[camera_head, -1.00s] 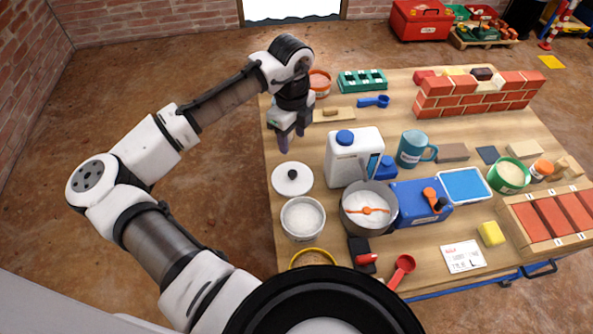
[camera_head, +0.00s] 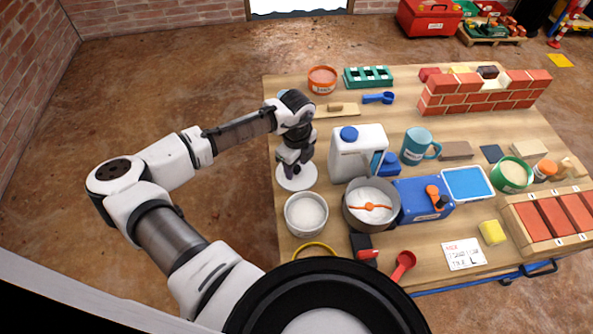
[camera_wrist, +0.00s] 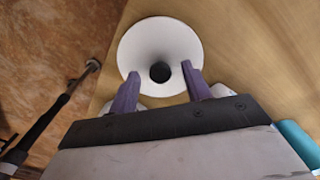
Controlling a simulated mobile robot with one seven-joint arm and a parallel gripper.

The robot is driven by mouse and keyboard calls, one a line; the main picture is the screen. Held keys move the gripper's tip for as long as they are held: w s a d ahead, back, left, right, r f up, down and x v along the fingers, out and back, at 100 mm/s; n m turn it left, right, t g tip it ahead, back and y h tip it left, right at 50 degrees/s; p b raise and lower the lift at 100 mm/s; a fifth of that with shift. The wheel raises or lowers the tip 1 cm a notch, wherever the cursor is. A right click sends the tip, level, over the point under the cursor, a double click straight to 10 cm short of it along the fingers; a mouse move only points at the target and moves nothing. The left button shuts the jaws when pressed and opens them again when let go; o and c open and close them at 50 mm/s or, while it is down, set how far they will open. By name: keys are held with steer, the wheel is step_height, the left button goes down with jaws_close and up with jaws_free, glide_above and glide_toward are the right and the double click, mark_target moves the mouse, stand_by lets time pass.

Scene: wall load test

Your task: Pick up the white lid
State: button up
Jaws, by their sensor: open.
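The white lid (camera_head: 297,182) is a round disc lying on the wooden table near its left edge. My gripper (camera_head: 291,168) is right over it in the head view and hides its middle. The two purple fingers of my gripper (camera_wrist: 162,76) are open, one on each side of the knob. A gap shows between the knob and each finger. I cannot tell how far the fingertips are above the lid.
A white bowl of white powder (camera_head: 306,228) stands just in front of the lid. A white jug with a blue cap (camera_head: 345,160) stands close to its right. A grey pot (camera_head: 354,220) is further front right. The table's left edge (camera_head: 272,150) runs close beside the lid.

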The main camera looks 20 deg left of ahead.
steer(key=shift+f, duration=0.1)
steer(key=shift+c, duration=0.3)
steer(key=c, duration=1)
